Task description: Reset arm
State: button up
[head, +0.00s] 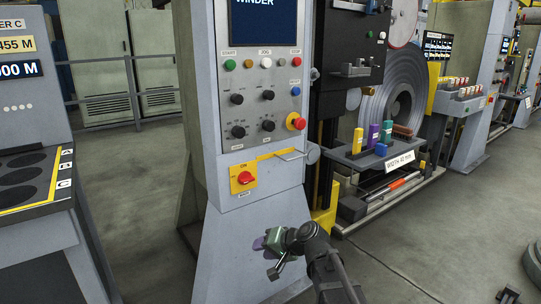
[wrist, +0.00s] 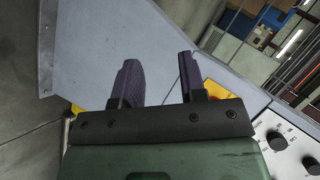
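My gripper (head: 259,243) is in front of the lower grey part of the winder console (head: 232,235) in the head view, below the red rotary switch (head: 245,178) on its yellow plate. In the wrist view my gripper (wrist: 158,70) has two dark purple fingers standing apart with nothing between them. The plain grey console face (wrist: 100,45) lies beyond the fingers. The yellow plate and part of the red switch (wrist: 214,90) show behind the right finger, partly hidden. I cannot tell the exact distance from the fingertips to the console.
A small shelf (head: 372,158) with coloured blocks stands right of the console, below a steel coil (head: 398,85). A sloped desk (head: 35,180) is at left. Open floor (head: 135,215) lies between desk and console.

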jog(key=s+d+f+n+g+h, duration=0.1)
jog(key=s+d+f+g+h, duration=0.3)
jog(key=s+d, duration=0.5)
jog(key=s+d+f+n+g+h, duration=0.1)
jog(key=s+d+f+h, duration=0.3)
jog(key=s+d, duration=0.5)
notch_tip(320, 180, up, 36)
jog(key=d+h+p, duration=0.1)
jog(key=p, duration=3.4)
jog(key=shift+s+m+h, duration=0.2)
jog(key=shift+m+h, duration=0.1)
jog(key=shift+m, duration=0.1)
